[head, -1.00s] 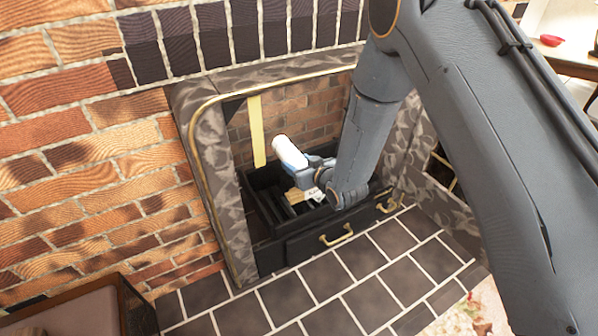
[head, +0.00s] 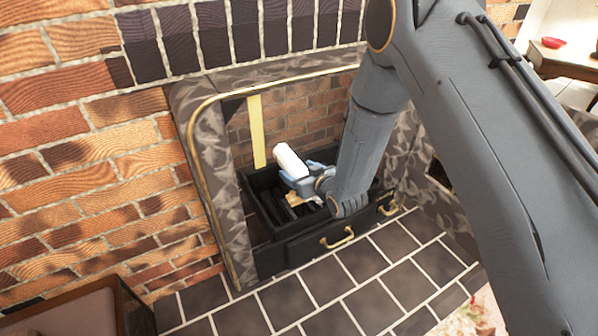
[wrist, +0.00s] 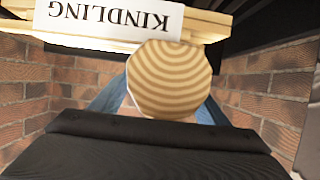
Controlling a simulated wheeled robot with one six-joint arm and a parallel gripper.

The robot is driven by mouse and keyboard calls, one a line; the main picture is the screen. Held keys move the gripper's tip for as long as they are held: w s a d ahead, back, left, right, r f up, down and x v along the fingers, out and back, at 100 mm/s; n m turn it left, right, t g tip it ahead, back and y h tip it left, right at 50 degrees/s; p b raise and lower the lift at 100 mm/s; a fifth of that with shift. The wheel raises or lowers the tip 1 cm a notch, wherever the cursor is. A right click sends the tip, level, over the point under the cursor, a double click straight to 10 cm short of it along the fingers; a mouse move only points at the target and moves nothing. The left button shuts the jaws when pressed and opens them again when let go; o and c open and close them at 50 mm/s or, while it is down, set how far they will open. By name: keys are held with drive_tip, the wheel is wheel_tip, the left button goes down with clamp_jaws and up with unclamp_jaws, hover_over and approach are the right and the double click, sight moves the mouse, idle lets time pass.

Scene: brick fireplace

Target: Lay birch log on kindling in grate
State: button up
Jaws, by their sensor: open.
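The birch log (head: 291,162) is white and lies tilted inside the fireplace, above the black grate (head: 256,206). Its ringed end (wrist: 168,78) faces the wrist camera. My gripper (head: 303,176) is open, with blue fingers on both sides of the log; the wrist view shows the fingers partly behind the log's end. The pale kindling (head: 298,214) shows low in the grate, partly hidden by my gripper. In the wrist view, the kindling's white label (wrist: 115,18) appears upside down, beside the log's end. I cannot tell whether the log touches the kindling.
A stone surround (head: 212,185) with a brass edge frames the opening. A black front with brass handles (head: 338,238) is below the grate. The dark tiled hearth (head: 310,284) is clear. A yellow strip (head: 257,130) stands at the left inside.

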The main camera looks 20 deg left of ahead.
drive_tip(key=p+v, duration=0.5)
drive_tip(key=v, duration=0.7)
drive_tip(key=s+d+r+m+g+h, duration=0.1)
drive_tip(key=s+d+r+h, duration=0.15)
drive_tip(key=r, duration=0.35)
drive_tip(key=s+d+r+m+g+h, duration=0.1)
drive_tip(key=d+r+g+h, duration=0.15)
drive_tip(key=r, duration=0.35)
drive_tip(key=s+d+r+g+h, duration=0.1)
drive_tip(key=s+d+r, duration=0.2)
drive_tip(key=s, duration=0.5)
drive_tip(key=s+d+r+m+g+h, duration=0.1)
drive_tip(key=s+d+r, duration=0.3)
drive_tip(key=s, duration=0.4)
drive_tip(key=s+d+r+g+h, duration=0.1)
drive_tip(key=s+d+r+g, duration=0.2)
drive_tip(key=s, duration=0.6)
wheel_tip(320, 180, up, 3)
drive_tip(key=shift+d+f+m+h, duration=0.15)
drive_tip(key=shift+d+m+h, duration=0.15)
drive_tip(key=shift+d, duration=0.05)
drive_tip(key=shift+g, duration=0.25)
